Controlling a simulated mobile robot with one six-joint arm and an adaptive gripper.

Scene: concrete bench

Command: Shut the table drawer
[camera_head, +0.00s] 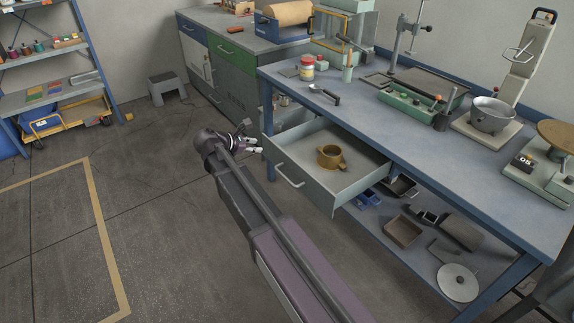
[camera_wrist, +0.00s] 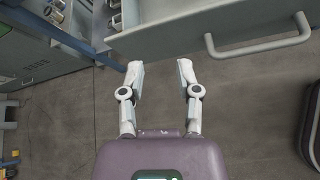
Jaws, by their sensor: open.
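The table drawer (camera_head: 346,194) is pulled well out from under the blue-topped bench (camera_head: 440,150). A brassy round cup-like part (camera_head: 331,158) sits inside it. The drawer's front has a pale bar handle (camera_head: 290,177); in the wrist view the handle (camera_wrist: 258,47) is at the upper right and the drawer front (camera_wrist: 170,36) spans the top. My gripper (camera_head: 258,146) is just left of the drawer's far front corner, apart from the handle. In the wrist view my gripper (camera_wrist: 160,75) is open and empty, its fingertips close to the drawer front's lower edge.
A lower shelf (camera_head: 395,255) under the bench holds trays and a round disc. The bench top carries a jar (camera_head: 307,68), a pot (camera_head: 491,113) and a green tray (camera_head: 410,103). A green cabinet (camera_head: 232,65) stands behind.

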